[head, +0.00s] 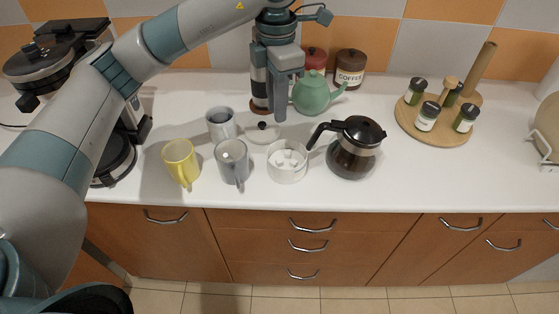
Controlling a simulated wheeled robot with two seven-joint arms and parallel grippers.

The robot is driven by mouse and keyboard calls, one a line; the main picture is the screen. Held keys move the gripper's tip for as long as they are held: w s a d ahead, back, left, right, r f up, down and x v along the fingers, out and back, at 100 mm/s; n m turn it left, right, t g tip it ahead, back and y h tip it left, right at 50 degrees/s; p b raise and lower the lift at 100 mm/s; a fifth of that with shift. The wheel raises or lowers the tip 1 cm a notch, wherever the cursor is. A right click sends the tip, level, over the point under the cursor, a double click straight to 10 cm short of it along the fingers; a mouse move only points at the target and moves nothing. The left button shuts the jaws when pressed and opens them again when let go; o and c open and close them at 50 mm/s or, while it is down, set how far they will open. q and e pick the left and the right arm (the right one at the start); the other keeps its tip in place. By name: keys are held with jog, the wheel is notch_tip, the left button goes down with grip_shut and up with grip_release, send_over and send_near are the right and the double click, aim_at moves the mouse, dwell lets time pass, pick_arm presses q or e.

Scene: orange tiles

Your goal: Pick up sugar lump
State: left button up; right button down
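Several white sugar lumps (287,158) lie inside a round white sugar bowl (288,178) on the counter. My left gripper (280,114) points down above the counter, behind the bowl in the picture and apart from it. Nothing shows held in it, but its fingers overlap from this angle, so its opening is not clear. A white lid with a dark knob (262,126) lies behind the bowl, to its left. My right gripper is not in view.
A glass coffee pot (352,157) stands close right of the bowl. A grey mug (232,163), another grey mug (220,124) and a yellow mug (180,163) stand left. A green teapot (311,96) and jars stand behind.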

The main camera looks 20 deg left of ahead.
pick_arm(q)
jog(key=p, duration=0.4)
send_over(279, 161)
jog(key=f, duration=1)
jog(key=shift+s+a, duration=0.15)
jog(key=shift+s, duration=0.05)
jog(key=shift+f, duration=0.65)
jog(key=shift+w+f+p, duration=0.1)
jog(key=shift+f+p, duration=0.45)
jog(key=shift+p, duration=0.25)
notch_tip(279, 161, down, 3)
jog(key=shift+w+r+p, duration=0.1)
jog(key=shift+p, duration=0.8)
jog(key=shift+f, duration=0.65)
grip_shut()
